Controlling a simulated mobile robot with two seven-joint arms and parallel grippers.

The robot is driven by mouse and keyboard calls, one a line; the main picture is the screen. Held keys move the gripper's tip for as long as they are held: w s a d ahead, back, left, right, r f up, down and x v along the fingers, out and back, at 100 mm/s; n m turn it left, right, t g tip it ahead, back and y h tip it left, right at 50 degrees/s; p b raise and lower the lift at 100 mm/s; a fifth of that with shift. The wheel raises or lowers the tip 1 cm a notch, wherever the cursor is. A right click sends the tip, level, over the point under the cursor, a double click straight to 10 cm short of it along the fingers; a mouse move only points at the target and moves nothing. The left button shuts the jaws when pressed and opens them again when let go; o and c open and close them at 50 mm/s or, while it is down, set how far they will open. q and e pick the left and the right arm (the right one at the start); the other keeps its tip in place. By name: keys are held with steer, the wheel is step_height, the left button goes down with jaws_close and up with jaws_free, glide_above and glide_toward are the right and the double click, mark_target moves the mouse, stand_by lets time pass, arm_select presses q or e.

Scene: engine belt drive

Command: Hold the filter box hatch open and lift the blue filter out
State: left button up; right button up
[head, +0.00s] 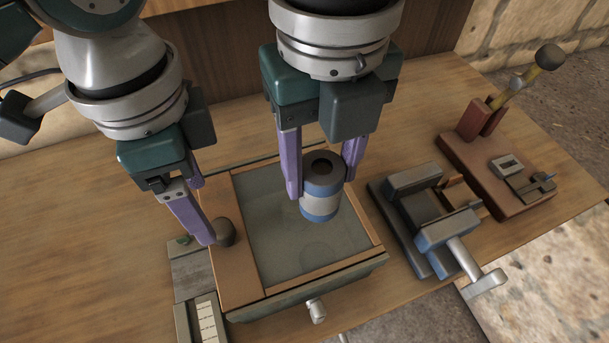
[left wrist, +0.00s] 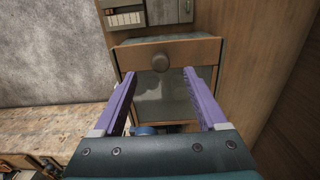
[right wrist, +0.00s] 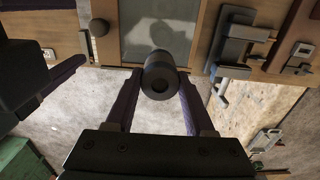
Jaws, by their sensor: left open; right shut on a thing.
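The blue filter (head: 321,190) is an upright cylinder with a dark top, a pale middle band and a blue base. My right gripper (head: 322,186) is shut on it and holds it above the filter box (head: 310,291). The filter also shows between the fingers in the right wrist view (right wrist: 158,78). The box top has a wooden frame and a grey, glassy panel (head: 290,245); the hatch looks closed. A dark round knob (head: 224,232) sits on its left wooden strip. My left gripper (head: 205,213) is open, its fingertips close to the knob. The left wrist view shows the knob (left wrist: 160,62) beyond the fingertips.
A metal vise (head: 430,225) stands right of the box. Further right, a reddish base (head: 490,170) carries an upright lever. The table's left part is clear.

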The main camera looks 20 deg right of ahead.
arm_select(q)
step_height(320, 180, up, 12)
steer(key=shift+b, duration=0.3)
steer(key=shift+f, duration=0.15)
